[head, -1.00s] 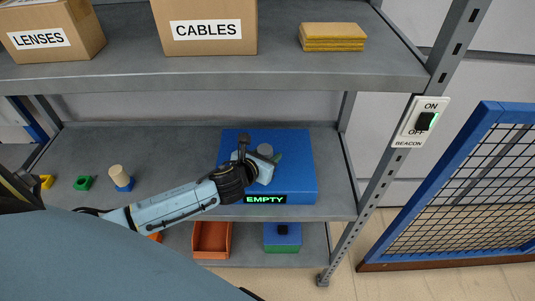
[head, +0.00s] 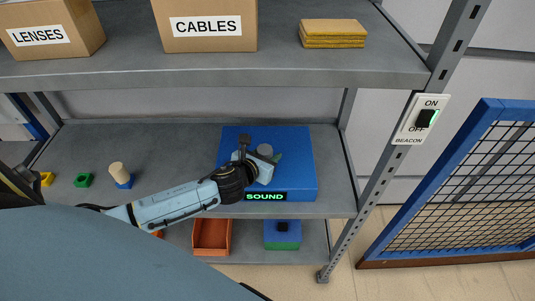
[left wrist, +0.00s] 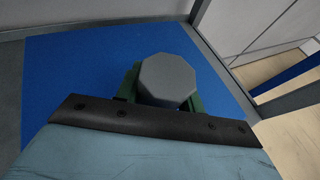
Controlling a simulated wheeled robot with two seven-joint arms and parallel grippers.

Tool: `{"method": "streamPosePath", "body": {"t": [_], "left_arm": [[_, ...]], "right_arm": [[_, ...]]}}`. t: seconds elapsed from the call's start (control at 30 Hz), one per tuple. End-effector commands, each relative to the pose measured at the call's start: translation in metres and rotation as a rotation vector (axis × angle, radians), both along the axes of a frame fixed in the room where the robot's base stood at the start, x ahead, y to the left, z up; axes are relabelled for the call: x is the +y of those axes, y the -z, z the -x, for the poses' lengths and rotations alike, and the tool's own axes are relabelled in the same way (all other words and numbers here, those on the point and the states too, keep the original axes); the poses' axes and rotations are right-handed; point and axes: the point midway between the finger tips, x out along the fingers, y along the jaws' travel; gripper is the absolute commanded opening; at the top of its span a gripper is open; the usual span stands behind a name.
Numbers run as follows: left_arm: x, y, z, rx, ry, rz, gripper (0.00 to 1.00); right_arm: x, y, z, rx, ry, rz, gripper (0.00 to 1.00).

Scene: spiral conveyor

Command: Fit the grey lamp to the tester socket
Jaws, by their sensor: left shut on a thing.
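The grey lamp (left wrist: 167,80) has an eight-sided top and stands over the blue tester (head: 300,165) on the middle shelf. In the head view the lamp (head: 265,150) shows just beyond my left gripper (head: 258,160). My left gripper is shut on the lamp. Green parts (left wrist: 130,82) show on both sides of the lamp in the left wrist view; the socket under it is hidden. The tester's display (head: 265,196) reads SOUND in green letters. My right gripper is out of view.
A yellow block (head: 47,179), a green block (head: 83,180) and a blue block with a tan cylinder (head: 119,171) stand left on the same shelf. An orange bin (head: 211,236) and a blue-green box (head: 283,236) are below. A BEACON switch (head: 421,119) is on the right post.

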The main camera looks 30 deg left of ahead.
Motion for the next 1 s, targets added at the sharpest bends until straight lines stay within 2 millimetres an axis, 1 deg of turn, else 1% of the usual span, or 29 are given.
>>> {"method": "streamPosePath", "body": {"t": [0.07,0.1,0.2,0.3,0.57,0.67,0.77,0.87,1.0], "left_arm": [[0.000,0.002,0.000,0.001,0.000,-0.001,0.22],[-0.001,0.003,0.000,0.001,0.001,0.000,0.39],[-0.001,0.003,0.000,0.001,0.001,0.001,0.52],[-0.001,0.003,0.000,0.001,0.001,0.001,0.64],[-0.001,0.003,0.001,0.001,0.001,0.000,0.64],[0.000,0.001,0.006,0.002,0.001,0.000,0.64],[-0.001,-0.005,0.018,0.003,0.001,0.000,0.64],[-0.001,-0.012,0.037,0.004,0.003,-0.001,0.64],[-0.002,-0.025,0.067,0.005,0.004,-0.001,0.64]], "right_arm": [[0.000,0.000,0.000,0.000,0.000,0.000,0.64],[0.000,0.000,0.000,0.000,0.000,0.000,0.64],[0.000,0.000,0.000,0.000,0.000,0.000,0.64],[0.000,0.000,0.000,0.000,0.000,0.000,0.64],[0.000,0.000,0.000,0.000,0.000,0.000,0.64],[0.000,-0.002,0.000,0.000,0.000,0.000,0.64],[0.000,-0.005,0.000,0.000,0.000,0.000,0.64],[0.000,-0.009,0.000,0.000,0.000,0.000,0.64],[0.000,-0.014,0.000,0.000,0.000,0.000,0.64]]}}
